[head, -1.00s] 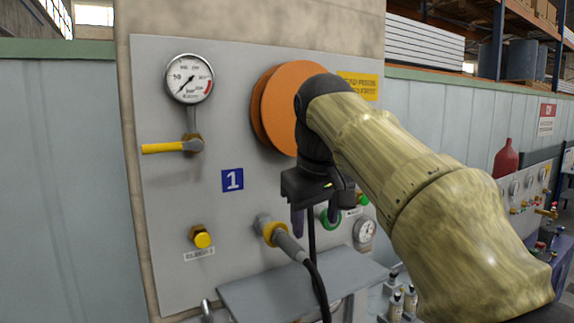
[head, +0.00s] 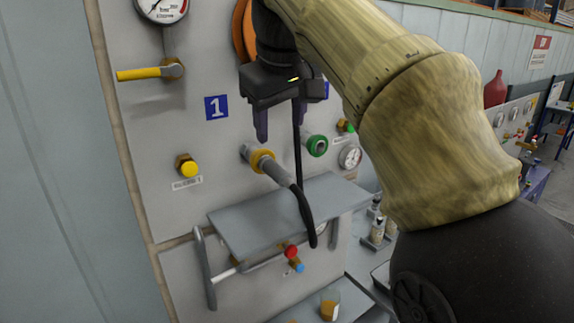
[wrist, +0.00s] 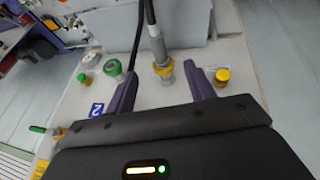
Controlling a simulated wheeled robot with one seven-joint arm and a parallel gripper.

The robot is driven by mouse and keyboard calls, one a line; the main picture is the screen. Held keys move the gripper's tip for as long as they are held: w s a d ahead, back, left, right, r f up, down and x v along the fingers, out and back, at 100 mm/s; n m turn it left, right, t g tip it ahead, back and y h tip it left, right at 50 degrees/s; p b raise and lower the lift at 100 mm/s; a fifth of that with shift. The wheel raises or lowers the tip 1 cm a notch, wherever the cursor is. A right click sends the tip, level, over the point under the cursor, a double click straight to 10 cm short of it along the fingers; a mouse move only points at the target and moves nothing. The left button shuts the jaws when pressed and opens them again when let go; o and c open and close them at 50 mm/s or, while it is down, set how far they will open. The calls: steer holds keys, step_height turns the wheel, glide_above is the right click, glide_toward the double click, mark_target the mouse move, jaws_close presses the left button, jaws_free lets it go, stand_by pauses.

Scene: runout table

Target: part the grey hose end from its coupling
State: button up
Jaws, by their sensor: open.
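The grey hose end (head: 277,173) is joined to its coupling (head: 260,160), which has a yellow collar and sticks out of the panel. A black hose runs down from it. In the wrist view the hose end (wrist: 157,44) and the yellow-collared coupling (wrist: 163,70) appear between my fingers. My gripper (head: 281,124) is open and empty. In the head view its dark purple fingers point down, above and slightly right of the coupling, apart from it. In the wrist view my gripper (wrist: 164,80) shows both fingers spread, one each side of the coupling.
A green-ringed port (head: 317,145) and small gauge (head: 350,156) lie to the right. A yellow-capped fitting (head: 187,167) is at left. A thin black line (head: 297,150) hangs near my fingers. A grey shelf (head: 250,232) juts out below, with a handle bar (head: 205,270).

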mark_target(283, 172)
steer(key=x, duration=0.4)
steer(key=p+x, duration=0.1)
steer(key=x, duration=0.9)
steer(key=shift+d, duration=0.35)
steer(key=shift+c, duration=0.2)
steer(key=c, duration=1.1)
steer(key=o, duration=0.4)
steer(key=shift+c, duration=0.2)
steer(key=shift+r, duration=0.1)
jaws_close()
